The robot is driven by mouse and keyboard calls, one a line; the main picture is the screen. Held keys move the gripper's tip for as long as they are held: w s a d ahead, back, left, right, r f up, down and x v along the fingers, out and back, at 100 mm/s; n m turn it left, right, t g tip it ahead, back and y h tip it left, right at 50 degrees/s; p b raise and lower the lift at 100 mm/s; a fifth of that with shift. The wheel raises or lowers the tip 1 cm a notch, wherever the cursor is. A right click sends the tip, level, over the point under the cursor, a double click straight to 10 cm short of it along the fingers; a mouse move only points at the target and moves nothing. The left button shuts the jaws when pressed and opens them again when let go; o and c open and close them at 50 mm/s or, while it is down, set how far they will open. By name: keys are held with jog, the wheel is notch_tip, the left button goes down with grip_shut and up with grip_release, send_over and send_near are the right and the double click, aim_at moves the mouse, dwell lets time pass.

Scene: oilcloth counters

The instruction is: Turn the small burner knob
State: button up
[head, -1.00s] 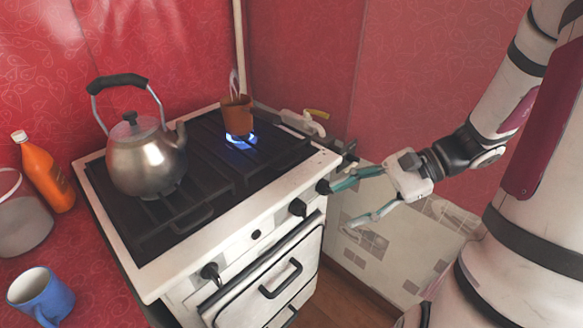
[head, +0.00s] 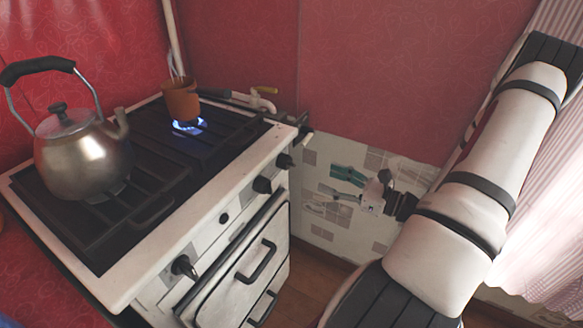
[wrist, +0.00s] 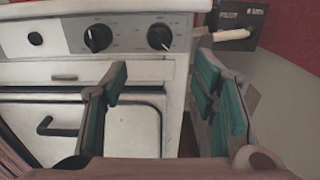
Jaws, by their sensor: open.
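The white stove (head: 212,205) has black knobs along its front panel. The rightmost knob (head: 285,160) and the knob beside it (head: 262,185) show in the head view; another knob (head: 183,266) is at the left. In the wrist view, the right knob (wrist: 160,36) and middle knob (wrist: 98,37) face me, with a small black button (wrist: 35,38) left of them. I cannot tell which knob serves the small burner. My gripper (head: 327,183) is open and empty, right of the stove front. In the wrist view its teal fingers (wrist: 162,78) are spread below the right knob, apart from it.
A blue flame (head: 189,125) burns under a brown pot (head: 181,100) at the back right. A steel kettle (head: 83,155) stands on the left grate. Oven handles (head: 257,262) stick out below the panel. A dark box (wrist: 240,22) is right of the stove.

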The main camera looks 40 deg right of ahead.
aim_at(293, 165)
jog(key=b+x, duration=0.1)
jog(key=x, duration=1)
jog(key=shift+w+a+f, duration=0.1)
jog(key=shift+w, duration=0.25)
jog(key=c, duration=1.2)
